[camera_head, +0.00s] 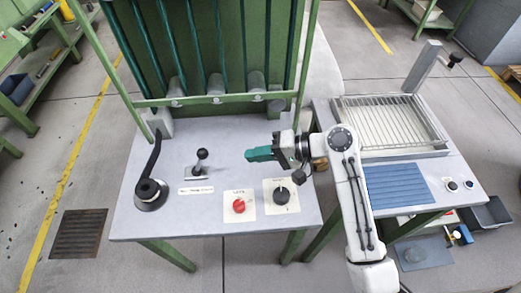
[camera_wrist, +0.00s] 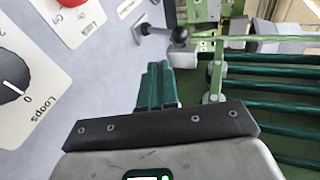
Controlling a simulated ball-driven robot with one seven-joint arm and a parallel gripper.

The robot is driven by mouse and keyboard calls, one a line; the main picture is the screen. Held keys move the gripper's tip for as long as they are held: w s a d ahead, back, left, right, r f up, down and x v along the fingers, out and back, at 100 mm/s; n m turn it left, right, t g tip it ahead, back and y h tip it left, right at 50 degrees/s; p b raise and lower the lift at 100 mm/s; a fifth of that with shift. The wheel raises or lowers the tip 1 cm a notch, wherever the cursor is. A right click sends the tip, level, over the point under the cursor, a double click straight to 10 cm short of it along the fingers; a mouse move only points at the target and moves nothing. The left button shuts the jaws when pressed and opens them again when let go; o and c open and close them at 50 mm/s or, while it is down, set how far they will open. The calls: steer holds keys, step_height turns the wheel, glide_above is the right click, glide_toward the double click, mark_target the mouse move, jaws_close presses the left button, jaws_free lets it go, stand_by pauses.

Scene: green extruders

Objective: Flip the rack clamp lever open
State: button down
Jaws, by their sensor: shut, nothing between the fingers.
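Three levers are in view, and the label print is too small to tell which is the rack clamp lever. A short black ball-topped lever (camera_head: 201,158) stands upright on a small plate behind a white label (camera_head: 195,189); in the wrist view it shows beyond the fingertips (camera_wrist: 180,35). A long black lever (camera_head: 153,162) rises from a round base at the table's left. A post (camera_head: 424,66) by the wire rack (camera_head: 390,120) carries a black-knobbed handle (camera_head: 453,61). My gripper (camera_head: 250,154) has teal fingers, shut and empty, pointing left, right of the ball-topped lever and apart from it.
A red knob (camera_head: 239,206) and a black "Loops" knob (camera_head: 282,194) sit on white plates below my gripper. A green frame with tubes (camera_head: 210,55) stands along the table's back. The grey tabletop (camera_head: 225,170) is bare between my gripper and the ball-topped lever.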

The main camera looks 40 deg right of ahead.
mark_target(200, 162)
steer(key=x, duration=0.5)
steer(key=shift+w+a, duration=0.1)
steer(key=shift+a, duration=0.05)
steer(key=shift+w+a+r+p, duration=0.1)
steer(key=shift+w+a+p, duration=0.2)
steer(key=shift+w+a, duration=0.5)
steer(key=shift+w+a+r+p, duration=0.15)
steer(key=shift+w+a+p, duration=0.1)
steer(key=shift+w+a, duration=0.55)
steer(key=shift+w+r, duration=0.1)
